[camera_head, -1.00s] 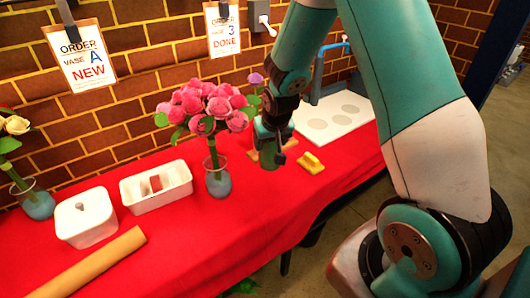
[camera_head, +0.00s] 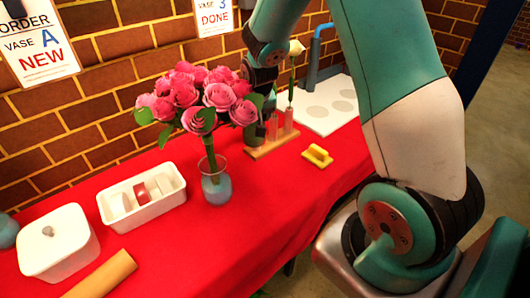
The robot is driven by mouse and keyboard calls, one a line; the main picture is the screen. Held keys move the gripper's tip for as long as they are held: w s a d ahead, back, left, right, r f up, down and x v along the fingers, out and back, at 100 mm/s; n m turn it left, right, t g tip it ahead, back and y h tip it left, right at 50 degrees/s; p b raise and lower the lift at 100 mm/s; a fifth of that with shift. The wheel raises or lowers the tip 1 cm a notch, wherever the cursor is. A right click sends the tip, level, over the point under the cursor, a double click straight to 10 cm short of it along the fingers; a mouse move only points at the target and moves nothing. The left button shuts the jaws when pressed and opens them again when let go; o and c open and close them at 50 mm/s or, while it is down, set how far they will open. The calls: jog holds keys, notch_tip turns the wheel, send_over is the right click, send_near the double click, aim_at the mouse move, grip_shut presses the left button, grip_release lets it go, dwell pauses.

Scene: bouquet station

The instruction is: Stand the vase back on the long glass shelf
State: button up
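A glass vase (camera_head: 216,187) with bluish contents stands upright on the red-covered table (camera_head: 240,240), holding a bunch of pink flowers (camera_head: 200,97). A second vase (camera_head: 8,232) is cut off at the left edge, with only its bluish body showing. I cannot make out a long glass shelf in this view. My gripper (camera_head: 258,130) points down behind and to the right of the pink flowers, near the wooden rack. The flowers partly cover it and its fingers are too dark and small to read. It appears apart from the vase.
A wooden rack (camera_head: 273,146) holds clear tubes, one with a white flower (camera_head: 295,50). A yellow block (camera_head: 317,156), a white board (camera_head: 325,110), an open white bin (camera_head: 145,205), a lidded white box (camera_head: 58,245) and a tan roll (camera_head: 103,274) surround the vase. Order cards hang on the brick wall.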

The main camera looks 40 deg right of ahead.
aim_at(251, 127)
jog(key=f+b, duration=0.3)
jog(key=f, duration=0.1)
jog(key=shift+w+a, duration=0.15)
jog(key=shift+w, duration=0.2)
notch_tip(251, 127, down, 10)
jog(key=shift+r, duration=0.1)
jog(key=o, duration=1.7)
